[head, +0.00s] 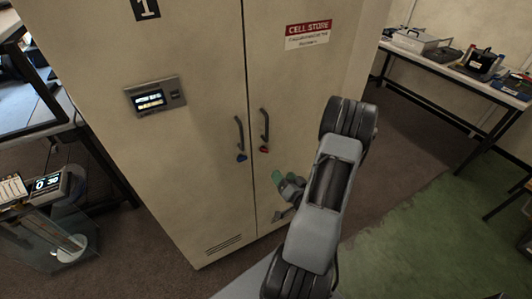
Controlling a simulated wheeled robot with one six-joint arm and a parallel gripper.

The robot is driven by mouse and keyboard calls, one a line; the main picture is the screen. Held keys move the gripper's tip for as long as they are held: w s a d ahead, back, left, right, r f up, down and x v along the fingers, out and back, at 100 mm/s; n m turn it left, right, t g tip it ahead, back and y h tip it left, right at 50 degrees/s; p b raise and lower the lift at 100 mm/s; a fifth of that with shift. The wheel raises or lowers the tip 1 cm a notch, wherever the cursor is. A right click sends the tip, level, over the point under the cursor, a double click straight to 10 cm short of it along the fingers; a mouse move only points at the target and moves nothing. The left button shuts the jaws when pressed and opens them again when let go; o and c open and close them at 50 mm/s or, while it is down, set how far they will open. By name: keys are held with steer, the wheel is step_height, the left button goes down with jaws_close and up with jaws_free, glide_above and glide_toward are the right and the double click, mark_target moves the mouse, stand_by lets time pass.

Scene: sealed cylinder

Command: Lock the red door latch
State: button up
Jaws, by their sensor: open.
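The red latch (264,149) sits at the lower end of a dark curved handle (264,126) on the right door of the tall beige cabinet (205,190). A blue latch (241,158) sits below a matching handle (239,133) on the left door. My gripper (280,195) is open, in front of the right door, below and slightly right of the red latch and apart from it. Part of it is hidden behind my arm, and a greenish part shows at its upper tip. I cannot tell how far it is from the door.
A small display panel (155,97) is on the left door and a red-and-white sign (308,33) on the right door. A bench (450,68) with equipment stands at the back right. A glass-sided device (50,235) stands at lower left. The floor at right is clear.

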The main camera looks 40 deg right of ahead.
steer(key=b, duration=0.7)
glide_toward(265, 152)
steer(key=f, duration=0.1)
steer(key=w, duration=0.2)
steer(key=w+p, duration=0.1)
steer(key=w, duration=0.2)
steer(key=w+d+p, duration=0.1)
steer(key=w, duration=0.1)
steer(key=shift+w+r, duration=0.2)
steer(key=shift+r, duration=0.1)
steer(key=shift+w+d, duration=0.2)
steer(key=shift+w, duration=0.65)
steer(key=shift+f, duration=0.1)
steer(key=c, duration=0.9)
